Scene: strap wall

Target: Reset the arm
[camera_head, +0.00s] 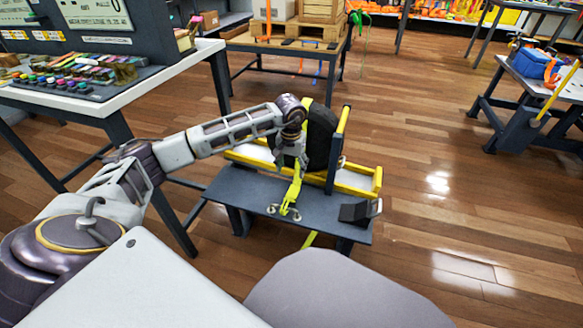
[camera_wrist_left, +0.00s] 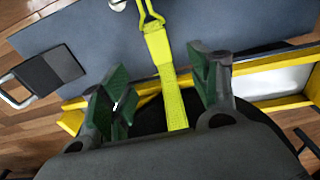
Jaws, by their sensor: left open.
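My left arm reaches in from the left in the head view, and its gripper (camera_head: 289,158) hangs over the back of a small dark bench (camera_head: 235,193). In the left wrist view the two green-padded fingers (camera_wrist_left: 162,78) stand wide apart. A yellow-green strap (camera_wrist_left: 172,97) runs between them; I see no finger closed on it. In the head view the strap (camera_head: 293,190) runs down from near the gripper to a metal hook fitting (camera_head: 289,210) on the bench top. The strap's upper end is hidden behind the gripper. My right gripper is not in view.
A large black round object (camera_head: 322,138) stands in a yellow frame (camera_head: 357,181) right beside the gripper. A black buckle-like block (camera_head: 360,211) sits at the bench's right end. A table with colored items (camera_head: 160,82) stands at left. Open wooden floor (camera_head: 440,150) lies to the right.

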